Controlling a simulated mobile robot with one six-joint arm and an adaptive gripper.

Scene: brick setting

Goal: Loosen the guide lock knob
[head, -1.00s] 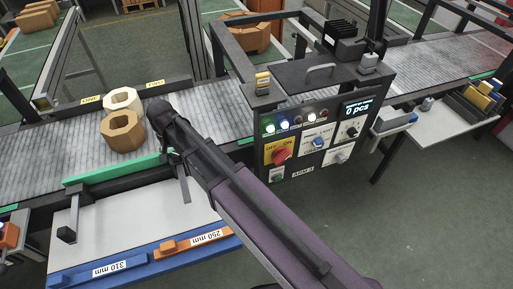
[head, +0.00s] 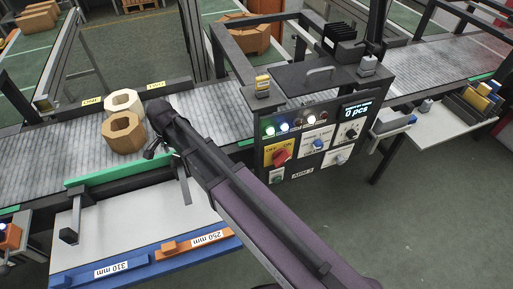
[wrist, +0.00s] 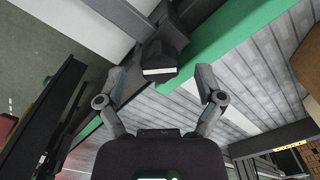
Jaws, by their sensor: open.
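A dark, blocky knob (wrist: 165,48) with a pale front edge shows in the wrist view, beside the green guide rail (wrist: 228,42). My gripper (wrist: 162,76) is open, with one finger to each side of the knob's near end; I cannot tell whether either finger touches it. In the head view my gripper (head: 155,147) is over the belt side of the green guide rail (head: 115,168), and my arm hides the rail's right part. Another dark knob (head: 68,236) sits on the rail's left bracket, clear of my gripper.
A tan hexagonal piece (head: 123,132) and a cream one (head: 123,101) stand on the conveyor belt (head: 50,150) just left of my gripper. A control panel (head: 315,140) stands to the right of my arm. Below the rail is a pale shelf (head: 125,225) with blue and orange length gauges.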

